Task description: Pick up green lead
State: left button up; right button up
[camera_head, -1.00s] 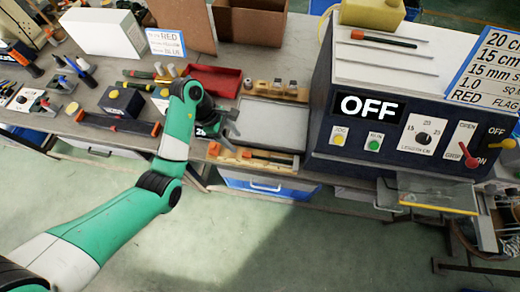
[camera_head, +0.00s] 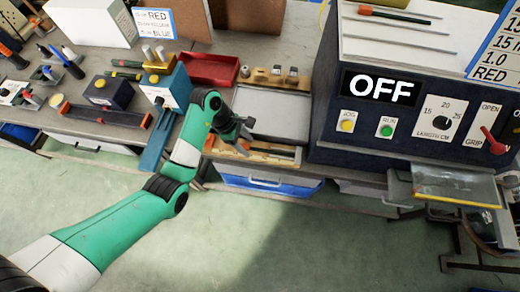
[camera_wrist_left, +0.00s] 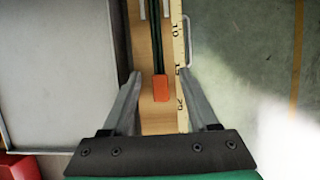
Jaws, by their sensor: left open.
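A dark green lead (camera_wrist_left: 158,45) with an orange end (camera_wrist_left: 160,88) lies lengthwise in a wooden tray with a ruler scale, in the left wrist view. My left gripper (camera_wrist_left: 160,76) is open. Its fingers are apart on either side of the tray, with the orange end between them; no contact shows. In the head view the left gripper (camera_head: 246,138) is over the left part of the wooden tray (camera_head: 222,152) at the bench's front edge and partly covers it. My right gripper is not in view.
A grey tray (camera_head: 270,108) lies directly behind the wooden tray, and a red bin (camera_head: 210,68) stands behind it. The large machine marked OFF (camera_head: 375,130) stands to the right. A blue device (camera_head: 165,90) stands left of my arm. Open floor lies in front.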

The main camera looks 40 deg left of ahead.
pick_arm(q)
grip_shut()
jog(key=shift+r, duration=0.1)
jog(key=shift+r+p, duration=0.3)
jog(key=shift+r, duration=0.15)
notch_tip(320, 180, up, 3)
jog(key=shift+f+p, duration=0.1)
jog(key=shift+p, duration=0.85)
jog(key=s+d+r+p, duration=0.7)
jog(key=s+r+p, duration=0.2)
jog(key=s+p, duration=0.3)
notch_tip(320, 180, up, 26)
jog(key=p, duration=2.5)
jog(key=shift+f, duration=0.15)
